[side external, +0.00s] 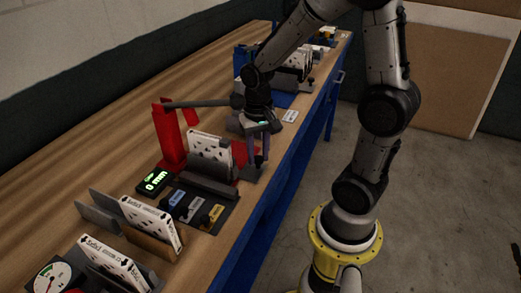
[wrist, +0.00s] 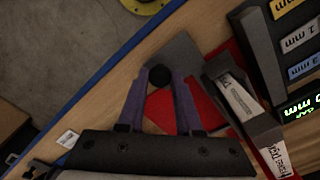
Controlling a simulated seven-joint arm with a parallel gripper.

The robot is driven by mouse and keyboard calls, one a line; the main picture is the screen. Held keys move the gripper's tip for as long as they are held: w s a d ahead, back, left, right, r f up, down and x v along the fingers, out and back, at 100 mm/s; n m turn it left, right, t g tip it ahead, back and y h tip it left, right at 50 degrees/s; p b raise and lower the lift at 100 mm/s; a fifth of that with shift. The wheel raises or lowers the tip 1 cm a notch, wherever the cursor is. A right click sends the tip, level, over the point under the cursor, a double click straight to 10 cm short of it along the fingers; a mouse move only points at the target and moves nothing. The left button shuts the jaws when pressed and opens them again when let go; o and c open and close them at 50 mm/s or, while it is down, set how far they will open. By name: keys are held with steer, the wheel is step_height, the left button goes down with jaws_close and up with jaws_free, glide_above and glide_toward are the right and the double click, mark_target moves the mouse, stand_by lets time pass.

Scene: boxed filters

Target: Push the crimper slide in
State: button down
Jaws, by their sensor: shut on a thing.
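The red crimper (side external: 168,132) stands on the wooden bench with a long grey lever reaching right. Its slide (side external: 247,172) is a grey plate at the bench's front side, and the plate also shows in the wrist view (wrist: 185,52). A round black knob (wrist: 158,72) sits on the slide. My gripper (side external: 258,160) points down over the slide; in the wrist view its purple fingers (wrist: 161,74) are shut on the knob, one on each side. A white printed filter (side external: 210,148) stands upright between grey walls beside the gripper; its edge shows in the wrist view (wrist: 240,103).
A display reading 0 mm (side external: 155,181) and a dark tray with blue, grey and yellow labelled blocks (side external: 195,208) lie left of the slide. More filters in holders (side external: 152,222) stand nearer the camera. The blue bench edge (side external: 275,185) runs close by on the right.

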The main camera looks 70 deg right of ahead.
steer(key=shift+w+a+r, duration=0.1)
steer(key=shift+a, duration=0.1)
steer(key=c, duration=0.8)
jaws_free()
steer(key=shift+c, duration=0.2)
steer(key=shift+o, duration=1.3)
steer(key=shift+r, duration=0.25)
step_height(320, 180, up, 3)
steer(key=shift+f, duration=0.15)
steer(key=s+a+r, duration=0.4)
steer(key=s+r, duration=0.5)
steer(key=s, duration=0.4)
steer(key=shift+s+r, duration=0.3)
steer(key=shift+r, duration=0.05)
